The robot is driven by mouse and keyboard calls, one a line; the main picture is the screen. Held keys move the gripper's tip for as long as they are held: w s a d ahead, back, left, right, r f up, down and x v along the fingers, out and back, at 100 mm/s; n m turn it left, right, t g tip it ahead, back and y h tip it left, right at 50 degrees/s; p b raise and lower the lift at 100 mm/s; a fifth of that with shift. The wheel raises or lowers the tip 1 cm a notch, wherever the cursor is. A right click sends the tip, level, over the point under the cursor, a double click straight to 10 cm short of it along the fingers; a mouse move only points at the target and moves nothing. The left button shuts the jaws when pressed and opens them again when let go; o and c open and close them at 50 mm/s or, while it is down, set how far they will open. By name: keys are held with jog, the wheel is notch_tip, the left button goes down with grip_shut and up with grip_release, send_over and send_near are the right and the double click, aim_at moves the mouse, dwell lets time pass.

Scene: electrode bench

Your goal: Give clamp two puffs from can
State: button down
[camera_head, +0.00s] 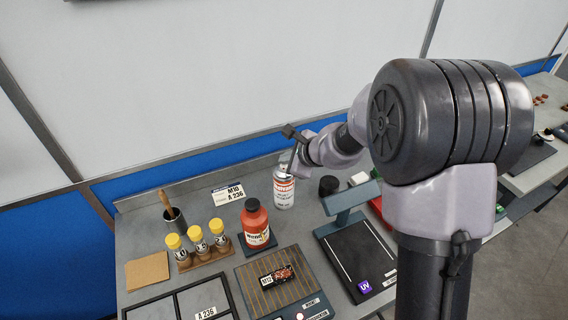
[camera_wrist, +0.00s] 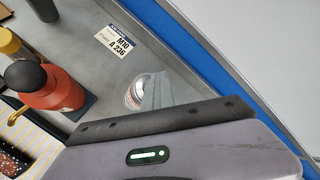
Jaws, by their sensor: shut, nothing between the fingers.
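A white spray can with a red label band (camera_head: 284,190) stands upright at the back of the bench; part of it also shows in the wrist view (camera_wrist: 132,95). My gripper (camera_head: 293,165) is shut and empty at the top of the can; its fingers (camera_wrist: 156,92) hide part of the can in the wrist view. I cannot tell whether they touch it. A small dark and copper-speckled piece marked M10 (camera_head: 279,275), which looks like the clamp, lies on a ridged plate (camera_head: 250,273). Its speckled end shows at the lower left of the wrist view (camera_wrist: 12,160).
An orange bottle (camera_head: 255,224) stands left of the can. Several yellow-capped bottles (camera_head: 197,236) sit in a wooden rack, near a dark cup (camera_head: 175,222). A UV lamp stand (camera_head: 350,205) is at the right. A label card (camera_head: 228,193) lies behind; the surface around it is clear.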

jog(key=shift+r, duration=0.35)
notch_tip(320, 180, up, 6)
jog(key=p, duration=0.5)
dwell(2.3)
